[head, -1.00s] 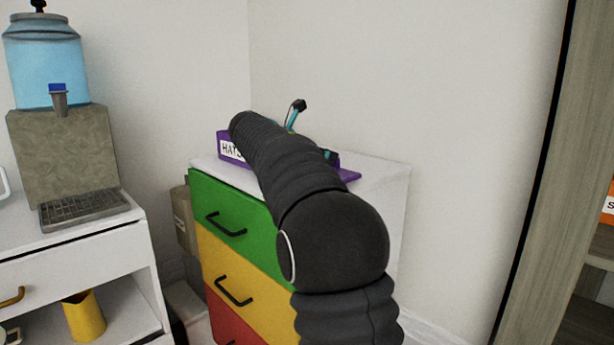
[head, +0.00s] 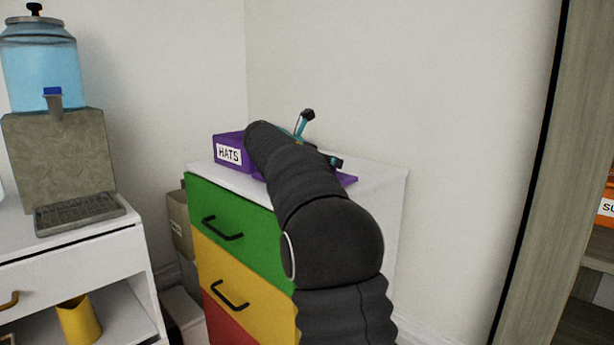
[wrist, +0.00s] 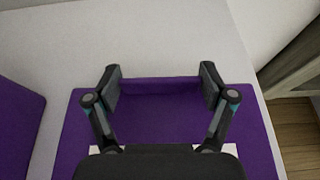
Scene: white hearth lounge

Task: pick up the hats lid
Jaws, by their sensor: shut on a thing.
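The hats lid (wrist: 255,130) is a flat purple panel with a raised purple bar across it, lying over the white cabinet top in the wrist view. My gripper (wrist: 161,85) is shut on the lid, with one finger at each end of the bar. White patches on the lid show beside my gripper body, which hides the rest. In the head view, a corner of the lid (head: 347,181) shows past my arm. The purple box labelled HATS (head: 229,154) stands left of my arm. A purple surface (wrist: 18,125) also shows at left in the wrist view, apart from the lid.
The white cabinet top (head: 385,180) stands against the corner walls, above green (head: 235,222), yellow and red drawers. A water dispenser (head: 45,70) stands on a white unit at left. A wooden shelf (head: 560,150) is at right. Bare cabinet top shows around the lid.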

